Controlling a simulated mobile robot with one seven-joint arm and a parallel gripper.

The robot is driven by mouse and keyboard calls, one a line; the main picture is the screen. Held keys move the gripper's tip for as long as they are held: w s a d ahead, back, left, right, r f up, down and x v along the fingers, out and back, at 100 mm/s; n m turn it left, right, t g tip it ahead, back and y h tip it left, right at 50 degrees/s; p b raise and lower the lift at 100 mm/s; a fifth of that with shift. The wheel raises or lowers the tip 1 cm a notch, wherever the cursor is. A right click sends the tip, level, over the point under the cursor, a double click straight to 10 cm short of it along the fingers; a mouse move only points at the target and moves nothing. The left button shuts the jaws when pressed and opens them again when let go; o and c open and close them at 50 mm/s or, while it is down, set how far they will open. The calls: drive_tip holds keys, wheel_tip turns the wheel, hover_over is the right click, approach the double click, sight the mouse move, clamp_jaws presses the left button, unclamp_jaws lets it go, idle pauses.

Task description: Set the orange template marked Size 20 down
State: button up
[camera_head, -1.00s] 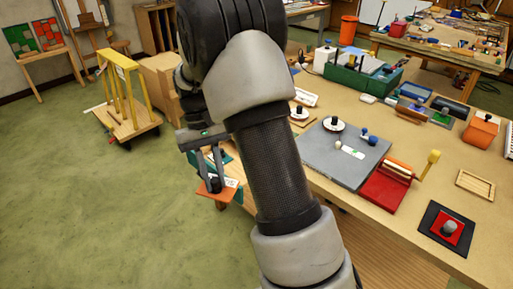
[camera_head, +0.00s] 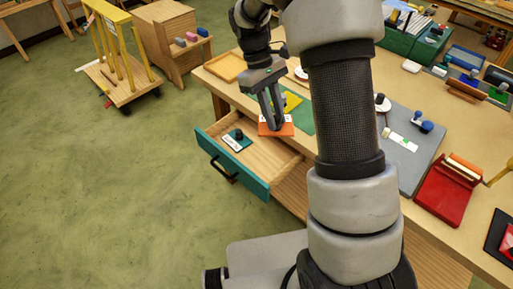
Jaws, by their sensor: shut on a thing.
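My gripper (camera_head: 274,122) points down and is shut on an orange template (camera_head: 277,131). The template is a flat orange plate with a white label, too small to read. It is at the bench's front edge, near the back right of an open drawer (camera_head: 268,168). I cannot tell whether it touches anything below. In the drawer lies a teal template (camera_head: 236,140) with a black knob and a white label. Behind the gripper, a green sheet (camera_head: 301,119) with a yellow piece lies on the bench, partly hidden by my gripper and arm.
The drawer's teal front (camera_head: 231,171) sticks out over the floor. A wooden tray (camera_head: 226,66) lies at the bench's far left corner. A grey board (camera_head: 412,160) and a red tray (camera_head: 447,194) are to the right. The drawer's front right is clear.

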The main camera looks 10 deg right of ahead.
drive_tip(key=f+n+t+b, duration=0.1)
drive_tip(key=n, duration=0.3)
drive_tip(key=w+f+n+t+h+b, duration=0.1)
drive_tip(key=f+n+b, duration=0.1)
drive_tip(key=n, duration=0.2)
drive_tip(key=w+f+n+t+h+b, duration=0.1)
drive_tip(key=f+n+t, duration=0.1)
drive_tip(key=n, duration=0.1)
drive_tip(key=shift+d+n, duration=0.4)
drive_tip(key=w+f+n+t+y+b, duration=0.2)
drive_tip(key=n+t+b, duration=0.15)
drive_tip(key=n, duration=0.55)
drive_tip(key=n+y+b, duration=0.2)
drive_tip(key=n+b, duration=0.5)
drive_tip(key=b, duration=0.2)
hover_over(264, 148)
drive_tip(key=s+a, duration=0.1)
drive_tip(key=s, duration=0.5)
drive_tip(key=shift+t, duration=0.45)
wheel_tip(264, 148, down, 14)
drive_tip(key=shift+w+r, duration=0.1)
drive_tip(key=w, duration=0.2)
drive_tip(key=w+b, duration=0.1)
drive_tip(key=shift+w+d+f, duration=0.2)
drive_tip(key=shift+w+d, duration=0.1)
drive_tip(key=shift+w, duration=0.1)
drive_tip(key=shift+f+b, duration=0.4)
drive_tip(key=shift+f, duration=0.2)
drive_tip(key=shift+r, duration=0.1)
